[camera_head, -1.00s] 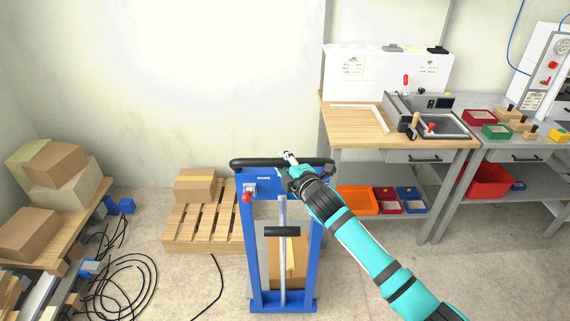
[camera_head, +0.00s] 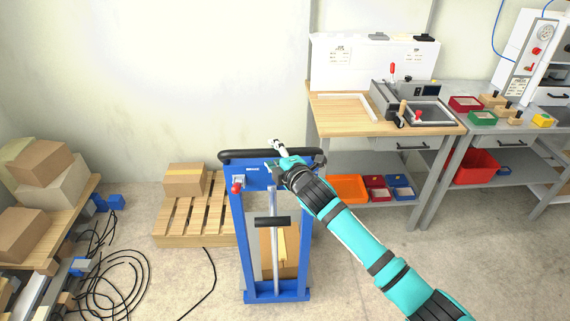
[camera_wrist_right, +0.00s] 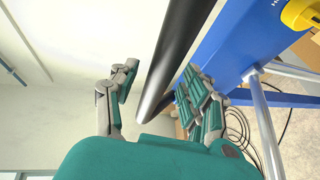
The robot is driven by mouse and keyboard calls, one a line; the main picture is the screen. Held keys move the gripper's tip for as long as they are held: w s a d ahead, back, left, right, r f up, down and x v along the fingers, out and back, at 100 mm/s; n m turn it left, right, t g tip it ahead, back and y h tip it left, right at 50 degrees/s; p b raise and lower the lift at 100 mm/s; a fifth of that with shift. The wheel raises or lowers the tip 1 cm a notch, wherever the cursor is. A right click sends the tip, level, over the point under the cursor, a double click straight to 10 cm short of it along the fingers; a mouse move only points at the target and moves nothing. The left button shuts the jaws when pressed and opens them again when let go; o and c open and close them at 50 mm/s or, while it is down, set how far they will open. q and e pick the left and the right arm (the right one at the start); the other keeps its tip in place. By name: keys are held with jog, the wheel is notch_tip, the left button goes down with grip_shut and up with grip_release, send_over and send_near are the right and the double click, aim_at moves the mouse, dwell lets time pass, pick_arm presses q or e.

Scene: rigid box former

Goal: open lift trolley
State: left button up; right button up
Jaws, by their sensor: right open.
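The blue lift trolley (camera_head: 236,220) stands upright in the middle of the head view, with a black handle bar (camera_head: 240,156) across its top, a red knob (camera_head: 237,188) at its upper left and a lower black grip (camera_head: 272,221) on its front. My right gripper (camera_head: 275,146) is at the right part of the handle bar. In the right wrist view the black bar (camera_wrist_right: 180,50) runs between the two open fingers (camera_wrist_right: 157,95); whether they touch it I cannot tell. My left gripper is not in view.
A wooden pallet with a cardboard box (camera_head: 185,180) lies left of the trolley. A workbench (camera_head: 330,98) with trays on its lower shelf stands to the right. Black cables (camera_head: 115,280) lie on the floor at left beside a shelf of boxes (camera_head: 40,200). Floor in front right is clear.

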jog(key=v, duration=1.1)
jog(key=shift+r, duration=0.1)
jog(key=s+d+f+m+g+h+b, duration=0.1)
jog(key=d+f+m+g+h, duration=0.2)
jog(key=f, duration=0.9)
jog(key=d+f+m+b, duration=0.1)
jog(key=d+f+m, duration=0.25)
jog(key=f, duration=0.85)
jog(key=s+d+f+m+g+h+b, duration=0.1)
jog(key=s+d+f+m+g, duration=0.2)
jog(key=f, duration=0.5)
jog(key=s+d+f+m+h, duration=0.1)
jog(key=s+d+f, duration=0.3)
jog(key=f, duration=0.5)
jog(key=s+d+f+m+g+b, duration=0.1)
jog(key=s+f+m+g, duration=0.1)
jog(key=s+f, duration=0.7)
jog(key=s+d+f+m+g+h, duration=0.15)
jog(key=s+f, duration=0.45)
jog(key=s, duration=0.6)
jog(key=s+d+f+m+g+y+b, duration=0.1)
jog(key=s+d+f+m+g, duration=0.15)
jog(key=s+f, duration=0.65)
jog(key=s+f+m+g, duration=0.1)
jog(key=s+f+m, duration=0.1)
jog(key=s, duration=1.3)
jog(key=shift+s+f+m+g+h+b, duration=0.25)
jog(key=shift+s+m+g+h+b, duration=0.1)
jog(key=shift+m+g, duration=0.1)
